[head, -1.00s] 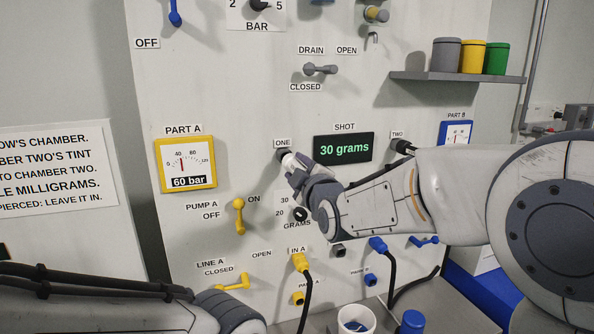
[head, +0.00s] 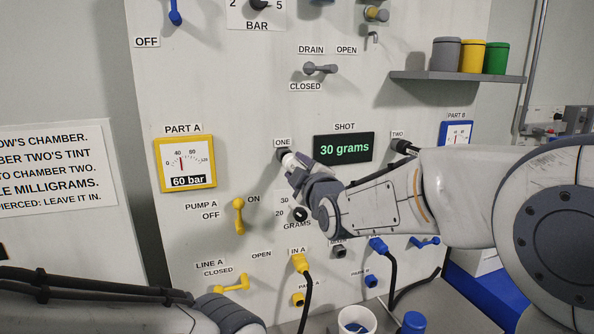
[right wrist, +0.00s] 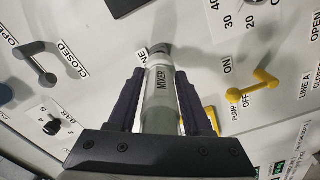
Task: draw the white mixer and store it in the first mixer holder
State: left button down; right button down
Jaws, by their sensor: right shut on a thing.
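The white mixer (right wrist: 161,108), a pale cylinder lettered MIXER, lies between the two dark fingers of my right gripper (right wrist: 160,78). The gripper is shut on it. In the head view the mixer's pale end (head: 289,159) shows between my right gripper (head: 301,174) and the dark fitting (head: 282,152) below the label ONE. Its far end meets or nearly meets that grey fitting in the right wrist view (right wrist: 161,54); I cannot tell how deep it sits. A second dark fitting (head: 402,147) is at the label TWO. My left gripper is out of view.
The display (head: 344,148) reads 30 grams. A yellow pump lever (head: 239,215), the grams knob (head: 300,215) and hose plug IN A (head: 299,263) are close below my right gripper. A white cup (head: 357,320) stands at the bottom. Jars sit on a shelf (head: 455,76).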

aim_at(293, 164)
jog(key=shift+x, duration=1.95)
jog(key=shift+c, duration=1.2)
grip_release()
jog(key=shift+s+d, duration=0.1)
jog(key=shift+s, duration=0.2)
jog(key=b+v, duration=0.4)
jog(key=v, duration=0.4)
jog(key=shift+s, duration=0.25)
jog(key=shift+s+d, duration=0.25)
jog(key=shift+s, duration=0.35)
